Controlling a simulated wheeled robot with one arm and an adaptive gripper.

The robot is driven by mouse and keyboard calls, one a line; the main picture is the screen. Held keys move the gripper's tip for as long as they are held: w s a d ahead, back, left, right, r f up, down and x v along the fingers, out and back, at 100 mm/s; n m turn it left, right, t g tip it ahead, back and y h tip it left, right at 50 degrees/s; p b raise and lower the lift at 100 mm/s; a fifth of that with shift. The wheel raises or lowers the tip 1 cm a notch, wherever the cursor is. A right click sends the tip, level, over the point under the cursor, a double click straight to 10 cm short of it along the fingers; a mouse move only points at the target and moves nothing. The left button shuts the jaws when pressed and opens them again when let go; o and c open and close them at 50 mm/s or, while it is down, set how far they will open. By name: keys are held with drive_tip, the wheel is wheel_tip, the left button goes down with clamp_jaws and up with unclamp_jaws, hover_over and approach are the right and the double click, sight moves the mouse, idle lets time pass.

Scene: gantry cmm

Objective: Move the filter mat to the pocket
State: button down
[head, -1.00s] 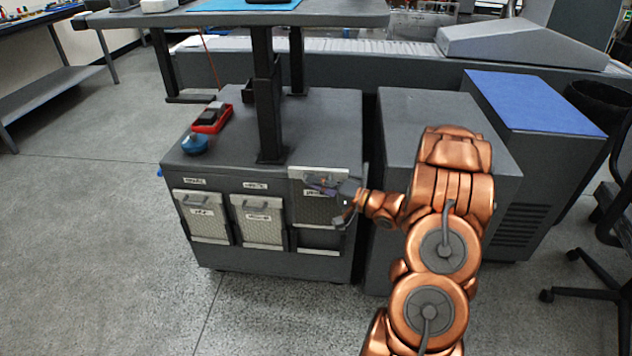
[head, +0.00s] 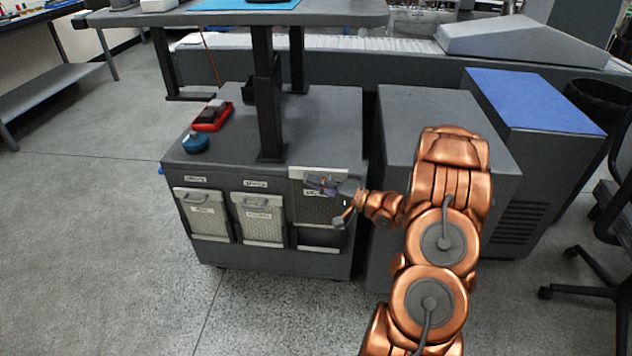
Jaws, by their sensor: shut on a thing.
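The filter mat (head: 318,208) is a grey mesh panel with a pale top edge and a small label, upright at the right end of the cabinet's front face. It stands higher than the two similar panels to its left. My gripper (head: 330,190) is shut on it near its upper part, and the fingers hide some of it. The right-hand pocket (head: 318,238) shows dark below the mat, with a pale strip at its bottom. I cannot tell whether the mat's lower edge is inside the pocket or just in front of it.
Two mesh panels, the left one (head: 208,222) and the middle one (head: 262,226), sit in the cabinet's other pockets. A red tray (head: 211,118) and a blue round object (head: 195,143) lie on the cabinet top (head: 330,125). A grey cabinet (head: 425,115) stands close on the right. The floor in front is clear.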

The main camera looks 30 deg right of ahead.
sight(317, 195)
drive_tip(key=shift+f, duration=0.95)
drive_tip(key=shift+s+d+p, duration=0.1)
drive_tip(key=shift+d+p, duration=0.1)
drive_tip(key=shift+p, duration=1.8)
drive_tip(key=shift+f, duration=0.2)
idle(0.4)
drive_tip(key=shift+f, duration=0.35)
drive_tip(key=shift+p, duration=0.75)
drive_tip(key=shift+f, duration=0.7)
drive_tip(key=shift+f+p, duration=0.15)
drive_tip(key=shift+p, duration=0.25)
idle(0.4)
